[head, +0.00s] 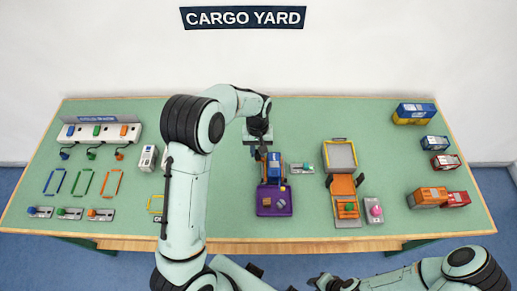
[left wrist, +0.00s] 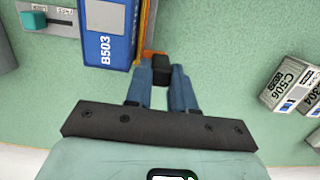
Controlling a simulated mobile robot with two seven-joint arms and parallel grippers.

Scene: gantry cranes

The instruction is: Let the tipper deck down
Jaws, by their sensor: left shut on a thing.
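My left gripper (head: 258,138) reaches down at the back of a blue container (head: 271,165) that stands behind a purple tray (head: 268,209). In the left wrist view its two blue-grey fingers (left wrist: 162,80) are shut on a black handle (left wrist: 161,67). The handle joins an orange part (left wrist: 151,54), which I take for the tipper deck's edge, beside the blue container marked B503 (left wrist: 106,30). Most of the deck is hidden by the container and my gripper, and I cannot tell its tilt. My right gripper (head: 322,281) is at the bottom edge, its jaws unclear.
A teal-knobbed slider (left wrist: 40,20) is beside the blue container. Stacked containers (head: 415,113) are at the far right. White container C506 (left wrist: 287,85) is near my left gripper.

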